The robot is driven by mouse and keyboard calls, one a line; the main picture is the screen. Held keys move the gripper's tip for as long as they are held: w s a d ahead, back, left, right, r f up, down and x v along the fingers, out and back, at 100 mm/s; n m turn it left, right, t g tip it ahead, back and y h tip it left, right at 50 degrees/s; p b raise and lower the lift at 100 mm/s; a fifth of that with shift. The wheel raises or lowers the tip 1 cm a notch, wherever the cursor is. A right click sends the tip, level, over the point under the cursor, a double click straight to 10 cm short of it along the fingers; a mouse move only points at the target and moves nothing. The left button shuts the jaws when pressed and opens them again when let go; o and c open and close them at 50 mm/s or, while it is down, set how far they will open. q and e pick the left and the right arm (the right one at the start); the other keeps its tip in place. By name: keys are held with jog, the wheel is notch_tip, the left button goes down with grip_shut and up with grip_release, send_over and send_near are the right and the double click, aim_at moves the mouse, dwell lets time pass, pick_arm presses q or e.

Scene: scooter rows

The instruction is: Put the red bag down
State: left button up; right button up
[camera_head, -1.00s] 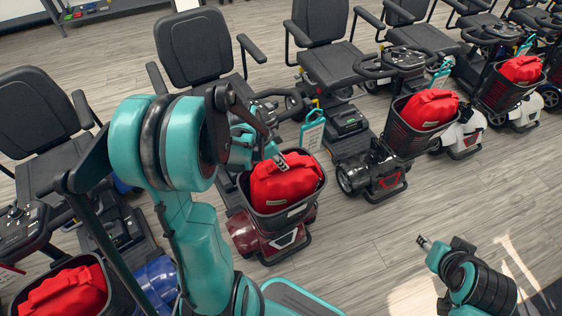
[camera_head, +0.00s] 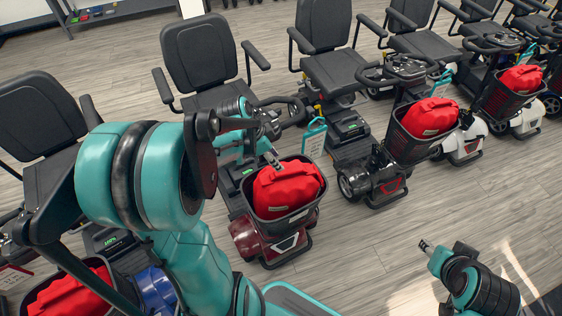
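A red bag (camera_head: 288,190) sits in the black front basket (camera_head: 284,221) of the dark-red scooter in the middle of the view. My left gripper (camera_head: 274,163) is at the far top edge of this bag, seen from behind my teal arm. Its fingertips are at or touching the bag's top; whether they close on it is too small to tell. My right gripper (camera_head: 425,246) is low over the bare floor at the lower right, apart from any bag. Its fingers are too small to read.
More scooters stand in a row, with red bags in their baskets (camera_head: 430,117), (camera_head: 521,78), and (camera_head: 70,298). A teal tag (camera_head: 314,138) hangs beside the middle scooter. The grey wood floor (camera_head: 385,240) is clear at the lower right. A shelf (camera_head: 110,12) stands at the back left.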

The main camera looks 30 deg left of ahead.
pick_arm(q)
jog(key=s+d+r+n+t+y+p, duration=0.1)
jog(key=s+d+r+n+t+y, duration=0.2)
jog(key=s+d+r+n, duration=0.5)
jog(key=d+r, duration=0.2)
jog(key=d, duration=0.2)
jog(key=shift+s+d+r+t, duration=0.25)
jog(key=shift+s+r+t, duration=0.05)
jog(key=shift+s+t, duration=0.1)
jog(key=shift+f, duration=0.15)
jog(key=shift+f+b, duration=0.5)
jog(key=shift+b, duration=0.1)
jog(key=shift+o, duration=0.5)
